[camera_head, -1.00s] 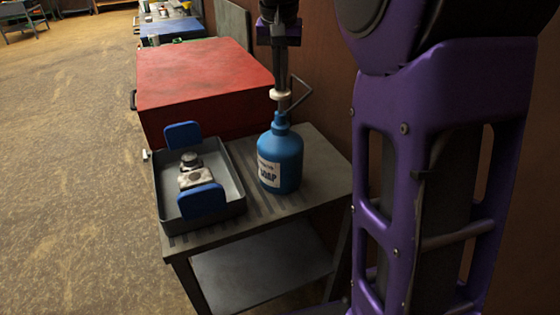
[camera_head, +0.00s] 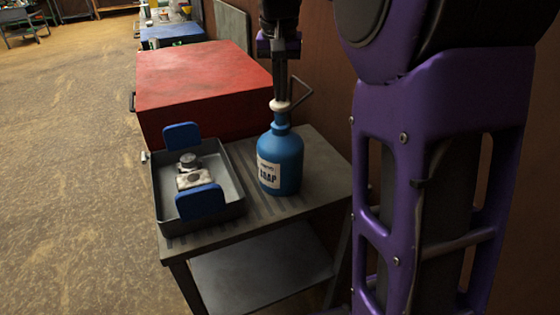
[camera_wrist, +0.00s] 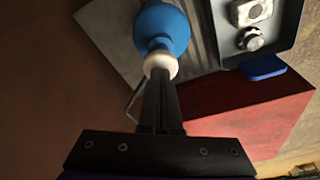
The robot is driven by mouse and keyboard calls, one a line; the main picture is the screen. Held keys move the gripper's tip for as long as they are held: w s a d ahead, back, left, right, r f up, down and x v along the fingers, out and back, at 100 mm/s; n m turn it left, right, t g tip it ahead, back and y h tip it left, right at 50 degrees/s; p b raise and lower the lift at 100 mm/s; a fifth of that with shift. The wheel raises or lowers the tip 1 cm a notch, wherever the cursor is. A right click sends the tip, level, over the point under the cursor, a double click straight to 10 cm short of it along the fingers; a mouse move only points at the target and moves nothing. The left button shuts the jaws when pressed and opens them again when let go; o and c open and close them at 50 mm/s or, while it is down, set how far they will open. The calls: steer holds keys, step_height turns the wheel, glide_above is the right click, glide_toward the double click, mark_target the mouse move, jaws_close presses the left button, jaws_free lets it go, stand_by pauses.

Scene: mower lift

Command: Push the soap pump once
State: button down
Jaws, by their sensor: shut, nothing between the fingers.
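The soap pump is a blue bottle (camera_head: 281,165) with a white "SOAP" label, upright on the grey bench. Its cream pump head (camera_head: 280,106) and a thin bent spout (camera_head: 301,92) are at the top. My gripper (camera_head: 281,97) points down over the bottle, its fingers together and empty, their tips at the pump head. In the wrist view, the closed fingers (camera_wrist: 159,80) meet the cream pump head (camera_wrist: 160,65), with the blue bottle (camera_wrist: 162,27) beyond. The fingers partly hide the pump top.
A grey tray (camera_head: 238,180) with blue handles and small metal parts lies left of the bottle. A red box (camera_head: 200,80) stands behind. The brown wall (camera_head: 325,60) is close on the right. The bench (camera_head: 325,175) has little free room right of the bottle.

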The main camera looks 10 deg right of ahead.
steer(key=shift+w+p+v, duration=0.25)
steer(key=shift+p+v, duration=0.95)
steer(key=shift+w+p+v, duration=0.2)
steer(key=shift+p+v, duration=0.95)
steer(key=shift+v, duration=0.05)
steer(key=shift+d+r, duration=0.15)
steer(key=p+v, duration=0.1)
steer(key=v, duration=0.1)
steer(key=p+v, duration=0.1)
steer(key=v, duration=0.1)
steer(key=w+p+v, duration=0.1)
steer(key=shift+d+r+p, duration=0.2)
steer(key=shift+r+p, duration=0.2)
steer(key=shift+r, duration=0.1)
